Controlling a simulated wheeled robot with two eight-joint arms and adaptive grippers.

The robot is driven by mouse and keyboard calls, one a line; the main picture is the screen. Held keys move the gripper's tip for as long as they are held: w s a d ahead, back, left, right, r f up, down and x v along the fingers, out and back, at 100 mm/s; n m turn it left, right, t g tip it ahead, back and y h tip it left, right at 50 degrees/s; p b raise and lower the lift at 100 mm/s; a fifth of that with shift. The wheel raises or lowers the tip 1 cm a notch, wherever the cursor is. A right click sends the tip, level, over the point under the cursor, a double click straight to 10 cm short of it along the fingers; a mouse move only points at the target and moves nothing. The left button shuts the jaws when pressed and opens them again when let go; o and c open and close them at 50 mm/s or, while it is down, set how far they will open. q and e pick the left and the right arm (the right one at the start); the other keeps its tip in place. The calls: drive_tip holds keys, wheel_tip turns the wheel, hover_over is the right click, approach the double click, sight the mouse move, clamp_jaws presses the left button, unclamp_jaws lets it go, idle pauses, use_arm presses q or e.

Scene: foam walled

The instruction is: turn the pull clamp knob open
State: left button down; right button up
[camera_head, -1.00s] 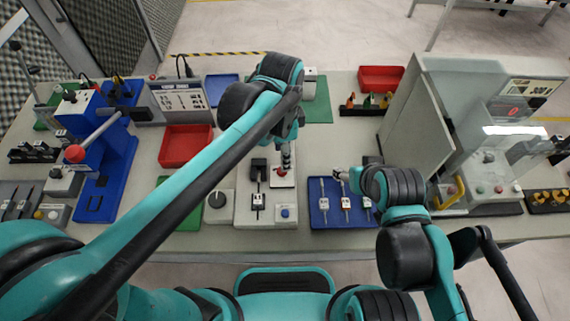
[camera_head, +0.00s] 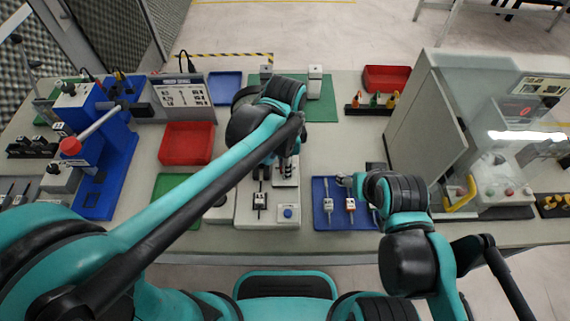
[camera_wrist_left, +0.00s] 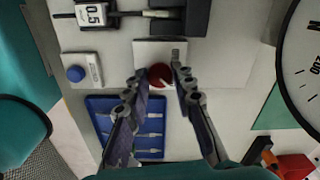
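A round red knob (camera_wrist_left: 160,75) sits on a pale square plate (camera_wrist_left: 152,49) in the left wrist view. In the head view my left arm and gripper hide the knob, while the plate (camera_head: 284,183) partly shows. My left gripper (camera_wrist_left: 158,72) is above the plate with its two fingers apart, one on each side of the knob. Whether a fingertip touches the knob I cannot tell.
A round dial (camera_wrist_left: 303,62) is at the right of the wrist view. A grey machine (camera_head: 480,120) stands right, a red bin (camera_head: 187,144) left.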

use_arm(q)
drive_tip(key=shift+n, duration=0.4)
drive_tip(key=n+p, duration=0.2)
drive_tip(key=n, duration=0.1)
drive_tip(key=n+p, duration=0.1)
drive_tip(key=n, duration=0.3)
drive_tip(key=n+p, duration=0.1)
drive_tip(key=n, duration=0.4)
drive_tip(key=shift+n+p, duration=0.4)
drive_tip(key=n, duration=0.4)
drive_tip(key=shift+p, duration=0.35)
drive_tip(key=shift+n, duration=0.3)
drive_tip(key=c, duration=1.3)
unclamp_jaws()
drive_tip(key=shift+o, duration=0.2)
